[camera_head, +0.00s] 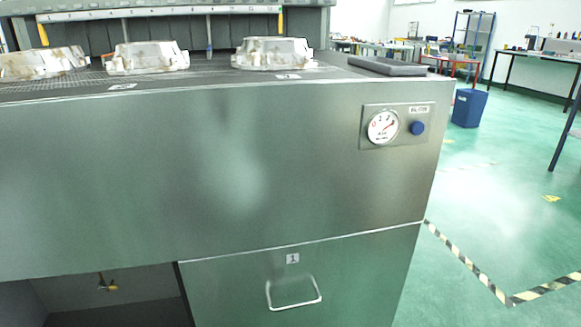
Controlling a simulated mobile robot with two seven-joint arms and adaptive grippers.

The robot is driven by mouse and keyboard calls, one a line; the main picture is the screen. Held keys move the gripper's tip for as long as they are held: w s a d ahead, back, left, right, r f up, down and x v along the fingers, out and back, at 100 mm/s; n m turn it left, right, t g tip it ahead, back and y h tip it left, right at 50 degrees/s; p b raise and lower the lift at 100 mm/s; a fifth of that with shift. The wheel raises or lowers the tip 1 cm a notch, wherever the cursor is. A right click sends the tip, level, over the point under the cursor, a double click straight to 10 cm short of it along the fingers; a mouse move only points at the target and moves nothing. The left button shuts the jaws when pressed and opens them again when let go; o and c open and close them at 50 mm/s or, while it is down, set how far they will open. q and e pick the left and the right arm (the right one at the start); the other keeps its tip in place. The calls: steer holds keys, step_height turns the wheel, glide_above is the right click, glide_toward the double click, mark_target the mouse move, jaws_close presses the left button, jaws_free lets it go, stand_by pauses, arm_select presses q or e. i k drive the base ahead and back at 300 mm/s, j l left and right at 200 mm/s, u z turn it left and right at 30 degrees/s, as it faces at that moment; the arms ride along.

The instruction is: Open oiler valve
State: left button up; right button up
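A small brass-coloured fitting with a yellow part (108,287) hangs in the dark open recess under the left of the bench. It looks like a valve, but it is too small to tell its position. A blue round knob (417,128) sits on a metal plate at the right of the bench front, beside a round white gauge (382,127) with a red needle. The label above the knob is too small to read surely. I cannot tell which of the two is the oiler valve. Neither of my grippers is in view.
The grey metal bench (220,180) fills the front, with a handled drawer (385,285) at lower right. Several castings (146,58) stand on its top, near a dark flat pad (387,66). A blue bin (469,108) stands behind right. Green floor at right is clear, with striped tape.

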mark_target(100, 286)
steer(key=u, duration=1.3)
steer(key=l+u, duration=0.15)
steer(key=l, duration=0.25)
